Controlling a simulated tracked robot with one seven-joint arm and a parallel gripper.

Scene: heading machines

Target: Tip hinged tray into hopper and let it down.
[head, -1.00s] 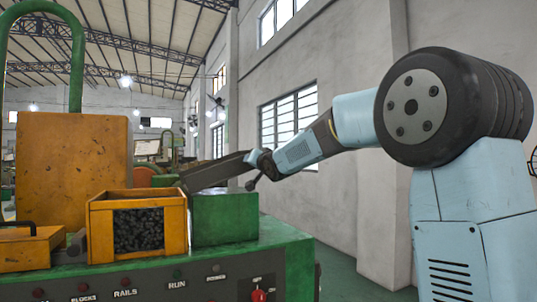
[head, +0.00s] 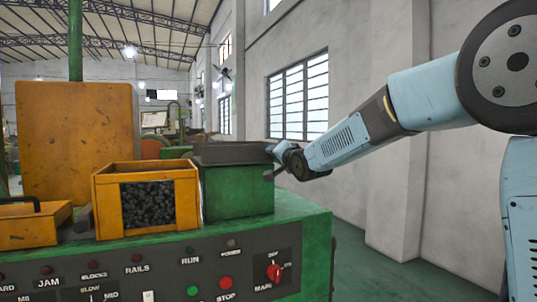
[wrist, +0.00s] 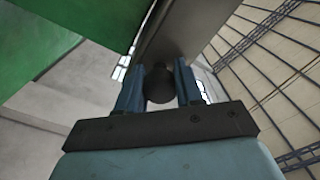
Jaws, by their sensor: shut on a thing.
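The hinged tray (head: 232,153) is dark grey and lies about level on top of a green block (head: 238,192) on the machine. The hopper (head: 108,205) is an orange box just left of the block, with a window showing dark lumps (head: 147,205) inside. My gripper (head: 274,160) is at the tray's right end. In the wrist view my gripper (wrist: 159,75) has its two blue fingers on either side of a dark round knob (wrist: 159,88) at the end of the tray (wrist: 180,30). The tray's inside is hidden.
A tall orange panel (head: 75,140) and a green post (head: 75,40) stand behind the hopper. A low orange box with a handle (head: 30,226) is at the left. The front panel has buttons and a red switch (head: 274,272). Free floor lies right of the machine.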

